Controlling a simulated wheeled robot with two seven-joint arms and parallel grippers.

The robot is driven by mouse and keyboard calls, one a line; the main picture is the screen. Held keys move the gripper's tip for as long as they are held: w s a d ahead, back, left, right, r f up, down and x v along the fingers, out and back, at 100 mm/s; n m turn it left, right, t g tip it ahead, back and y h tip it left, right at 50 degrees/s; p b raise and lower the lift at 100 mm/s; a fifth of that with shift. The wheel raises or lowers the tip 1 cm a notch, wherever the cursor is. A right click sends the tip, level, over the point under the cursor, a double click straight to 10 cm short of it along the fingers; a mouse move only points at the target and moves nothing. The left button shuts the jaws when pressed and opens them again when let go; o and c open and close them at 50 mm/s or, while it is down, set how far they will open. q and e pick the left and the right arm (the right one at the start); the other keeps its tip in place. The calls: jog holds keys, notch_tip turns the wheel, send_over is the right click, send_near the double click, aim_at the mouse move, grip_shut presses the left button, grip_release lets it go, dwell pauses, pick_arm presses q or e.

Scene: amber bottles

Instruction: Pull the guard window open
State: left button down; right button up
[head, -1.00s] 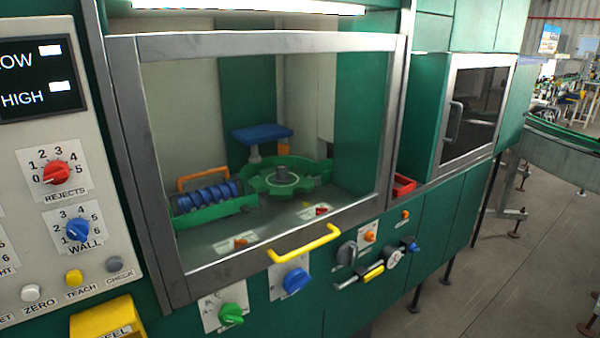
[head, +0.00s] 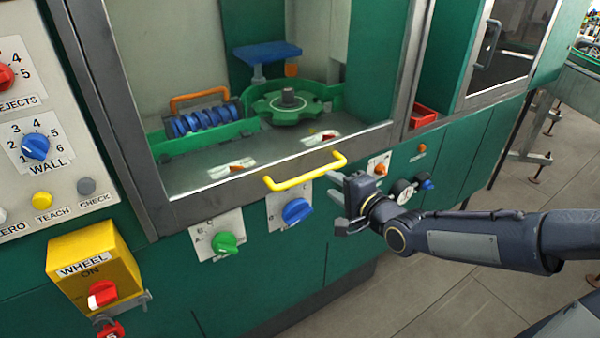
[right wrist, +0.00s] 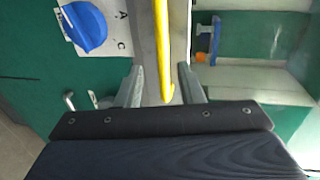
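The guard window (head: 272,160) is a clear pane in a steel frame on the front of the green machine, and it looks shut. A yellow bar handle (head: 305,171) is fixed at its lower edge. My right gripper (head: 337,203) is just right of and below the handle's right end, with its fingers pointing left. In the right wrist view the handle (right wrist: 161,45) lines up with the gap between the two spread fingers (right wrist: 162,82). The gripper is open and holds nothing. I cannot tell how deep the handle lies between the fingers. My left gripper is out of view.
Below the window are a green knob (head: 225,243) and a blue knob (head: 297,211). A yellow WHEEL switch box (head: 98,262) sticks out at lower left. Open floor (head: 440,305) lies in front.

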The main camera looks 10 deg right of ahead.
aim_at(318, 174)
jog(key=x, duration=0.7)
jog(key=shift+w+a+r, duration=0.1)
jog(key=shift+w+a, duration=0.1)
jog(key=shift+w, duration=0.2)
grip_shut()
